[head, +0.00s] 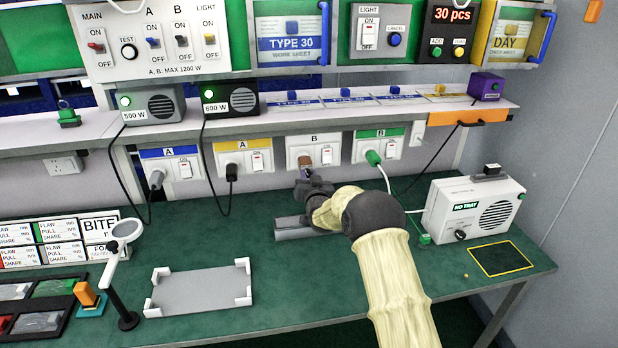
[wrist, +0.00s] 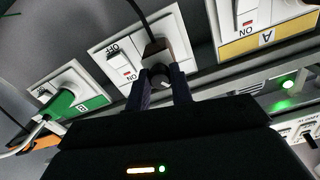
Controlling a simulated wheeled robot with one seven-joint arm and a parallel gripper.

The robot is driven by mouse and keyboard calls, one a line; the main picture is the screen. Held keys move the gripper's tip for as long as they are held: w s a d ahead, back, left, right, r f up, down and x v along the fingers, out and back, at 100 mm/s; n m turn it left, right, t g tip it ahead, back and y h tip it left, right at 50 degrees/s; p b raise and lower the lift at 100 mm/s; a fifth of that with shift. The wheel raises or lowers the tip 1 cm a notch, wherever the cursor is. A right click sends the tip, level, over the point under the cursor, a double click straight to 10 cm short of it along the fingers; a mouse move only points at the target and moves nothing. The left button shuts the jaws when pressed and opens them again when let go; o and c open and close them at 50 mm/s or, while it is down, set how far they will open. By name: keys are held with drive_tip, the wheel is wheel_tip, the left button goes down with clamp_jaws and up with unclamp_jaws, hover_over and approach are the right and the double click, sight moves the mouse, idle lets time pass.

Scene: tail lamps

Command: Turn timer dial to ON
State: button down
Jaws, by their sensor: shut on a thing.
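My gripper (head: 308,184) is at the white-labelled B outlet (head: 325,141) on the back wall. In the wrist view its two dark fingers (wrist: 159,76) are closed on a brown plug-like piece (wrist: 158,47) in the socket beside the rocker switch. A black cord runs from this piece. In the head view the brown piece (head: 305,160) is partly hidden by my gripper. No dial marked as a timer can be read. A small dark knob (head: 460,235) sits on the front of the white speaker box (head: 473,207) at right.
A green plug (head: 373,157) with a white cord is just right of my gripper. A black plug (head: 231,171) is in the yellow A outlet to the left. A grey tray (head: 200,288) and a magnifier stand (head: 127,318) are on the green bench.

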drive_tip(key=shift+f+m+b, duration=0.15)
drive_tip(key=shift+m+b, duration=0.25)
drive_tip(key=shift+b, duration=0.1)
drive_tip(key=shift+m+b, duration=6.6)
drive_tip(key=shift+b, duration=0.8)
drive_tip(key=c, duration=1.2)
unclamp_jaws()
